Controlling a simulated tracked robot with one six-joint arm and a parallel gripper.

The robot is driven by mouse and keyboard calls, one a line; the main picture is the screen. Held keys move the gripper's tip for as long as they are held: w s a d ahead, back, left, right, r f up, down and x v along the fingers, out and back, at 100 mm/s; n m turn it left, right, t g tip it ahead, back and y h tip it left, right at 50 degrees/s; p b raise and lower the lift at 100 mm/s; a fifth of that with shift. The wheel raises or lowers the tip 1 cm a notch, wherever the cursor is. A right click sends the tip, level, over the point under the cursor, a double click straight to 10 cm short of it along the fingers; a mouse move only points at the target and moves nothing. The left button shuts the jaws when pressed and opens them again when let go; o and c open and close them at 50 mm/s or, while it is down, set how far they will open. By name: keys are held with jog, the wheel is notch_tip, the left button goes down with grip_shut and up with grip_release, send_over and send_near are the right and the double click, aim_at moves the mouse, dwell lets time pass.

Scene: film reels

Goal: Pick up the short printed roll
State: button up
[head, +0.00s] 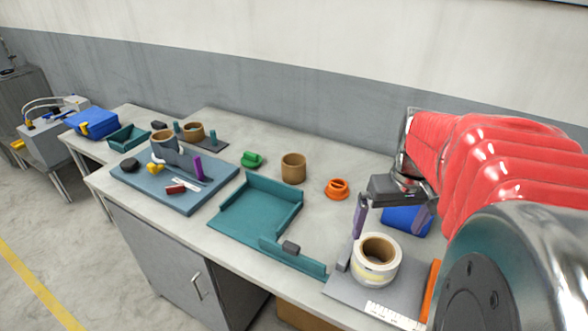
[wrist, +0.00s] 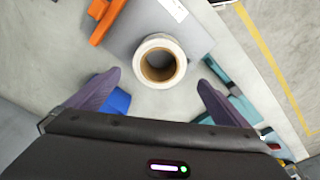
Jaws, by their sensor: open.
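The short printed roll (head: 376,272) is a white roll with a brown core and a faint yellowish print on its side. It stands on end with its hole facing up, at the grey plate near the bench's front right. In the wrist view the roll (wrist: 160,41) lies ahead of the fingertips, roughly centred between them. My gripper (head: 386,236) is open and empty, with its purple fingers pointing down just above and behind the roll. The fingers also show in the wrist view (wrist: 158,80), apart from the roll.
A blue object (head: 405,222) sits behind the roll and an orange bar (head: 432,292) at its right. A teal tray (head: 250,222) lies left. An orange spool (head: 337,189) and a brown ring (head: 293,168) stand farther back. A blue-grey board (head: 190,203) holds several small items.

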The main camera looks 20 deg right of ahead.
send_near(378, 251)
jog(key=s+a, duration=0.2)
jog(key=a, duration=0.1)
jog(key=shift+s+r, duration=0.1)
jog(key=shift+r, duration=0.05)
jog(key=shift+w+d+f, duration=0.1)
jog(key=shift+w+f, duration=0.1)
jog(key=shift+f, duration=1.1)
jog(key=shift+w+f, duration=0.2)
jog(key=shift+f, duration=1.1)
jog(key=shift+c, duration=0.5)
jog(key=c, duration=1.2)
notch_tip(378, 251, up, 10)
